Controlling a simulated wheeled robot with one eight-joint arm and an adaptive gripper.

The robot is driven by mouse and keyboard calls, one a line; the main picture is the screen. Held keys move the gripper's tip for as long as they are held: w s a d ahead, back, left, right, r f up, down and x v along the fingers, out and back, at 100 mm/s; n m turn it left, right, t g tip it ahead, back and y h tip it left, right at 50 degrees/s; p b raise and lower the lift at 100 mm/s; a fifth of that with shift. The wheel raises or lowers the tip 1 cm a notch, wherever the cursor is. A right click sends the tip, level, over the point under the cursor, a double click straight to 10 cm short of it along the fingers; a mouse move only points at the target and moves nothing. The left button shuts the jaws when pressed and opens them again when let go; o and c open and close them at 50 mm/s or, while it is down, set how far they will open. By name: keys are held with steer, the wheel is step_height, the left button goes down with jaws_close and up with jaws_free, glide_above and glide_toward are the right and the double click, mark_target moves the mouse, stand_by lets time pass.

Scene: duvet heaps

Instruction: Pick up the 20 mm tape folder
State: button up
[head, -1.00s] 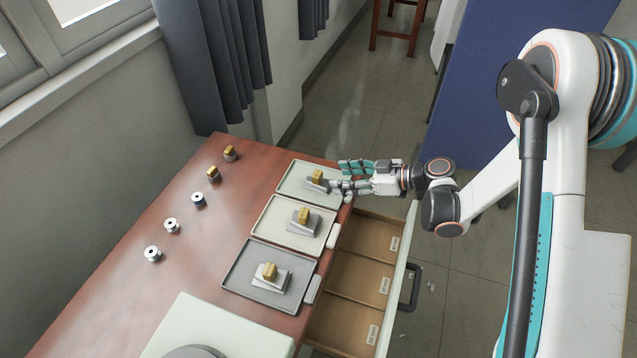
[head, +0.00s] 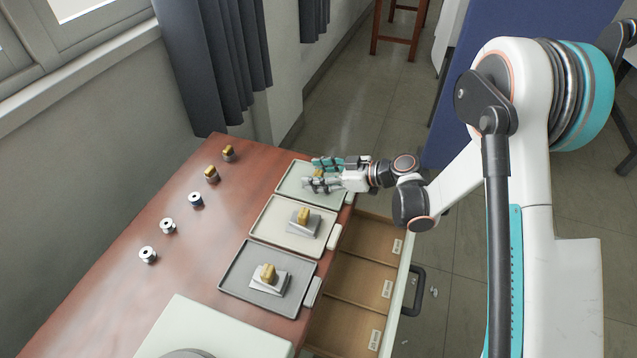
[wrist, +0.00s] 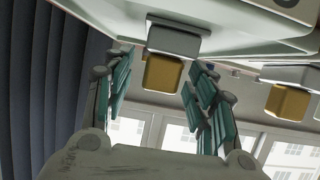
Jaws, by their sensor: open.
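Three tape folders, each a gold block on a grey base, sit one per tray. The far folder (head: 319,174) is partly hidden behind my fingers; the middle folder (head: 303,217) and near folder (head: 268,274) show clearly. I cannot read which is the 20 mm one. My gripper (head: 309,173) is open at the far tray (head: 292,184), its fingers on either side of the far folder. In the wrist view, which is upside down, this folder's gold block (wrist: 163,73) lies between the teal fingers, with a gap to each. A second folder (wrist: 288,102) shows at right.
The middle tray (head: 262,232) and dark near tray (head: 235,278) stand in line along the table edge. An open drawer (head: 362,263) with labelled compartments juts out below them. Several small spools and gold-topped pieces (head: 212,174) line the table's left. A pale box (head: 215,325) stands in front.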

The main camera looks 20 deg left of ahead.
steer(key=c, duration=1.2)
